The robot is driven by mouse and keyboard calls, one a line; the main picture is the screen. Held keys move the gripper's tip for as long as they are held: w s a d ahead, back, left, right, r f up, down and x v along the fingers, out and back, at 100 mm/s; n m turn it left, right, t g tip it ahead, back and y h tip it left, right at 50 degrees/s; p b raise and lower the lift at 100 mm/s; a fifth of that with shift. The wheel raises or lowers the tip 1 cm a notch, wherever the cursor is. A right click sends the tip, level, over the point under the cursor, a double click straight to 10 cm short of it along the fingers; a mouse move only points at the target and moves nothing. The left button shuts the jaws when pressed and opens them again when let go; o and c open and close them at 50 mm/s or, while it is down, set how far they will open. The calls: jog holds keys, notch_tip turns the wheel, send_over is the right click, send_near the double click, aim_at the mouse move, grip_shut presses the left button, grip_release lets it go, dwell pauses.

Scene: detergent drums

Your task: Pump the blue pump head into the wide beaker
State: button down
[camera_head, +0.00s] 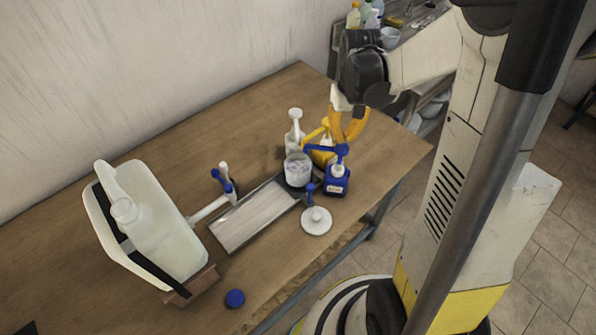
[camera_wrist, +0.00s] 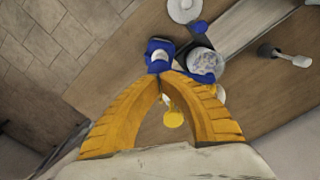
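The blue pump head (camera_head: 341,150) tops a dark blue bottle (camera_head: 337,182) with a pale label, standing upright. Its spout points left, over the wide beaker (camera_head: 298,172), which is clear and holds whitish contents. In the wrist view, the blue pump (camera_wrist: 160,47) is just past my fingertips, and the beaker (camera_wrist: 204,63) is to its right. My gripper (camera_head: 346,138) has orange fingers pointing down, just above the blue pump head. The fingertips (camera_wrist: 163,74) meet, with nothing visible between them. I cannot tell whether they touch the head.
A yellow pump (camera_head: 322,154) and a white pump bottle (camera_head: 294,138) stand close behind. A grey tray (camera_head: 250,218), a white round lid-like disc (camera_head: 316,221), a large drum (camera_head: 160,235) and a blue cap (camera_head: 235,299) are also on the table (camera_head: 110,290).

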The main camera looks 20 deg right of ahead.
notch_tip(320, 180, up, 6)
jog(key=p, duration=0.4)
dwell(0.3)
dwell(0.3)
jog(key=s+a+f+n+t+b, duration=0.1)
jog(key=s+a+f+t+b, duration=0.2)
jog(key=b, duration=0.6)
jog(key=s+a+f+n+t+b, duration=0.1)
jog(key=s+a+f+t+b, duration=0.2)
jog(key=s+a+b, duration=0.4)
jog(key=a+t+b, duration=0.1)
jog(key=a, duration=0.2)
jog(key=shift+s+a+f+b, duration=0.25)
jog(key=shift+s+b, duration=0.15)
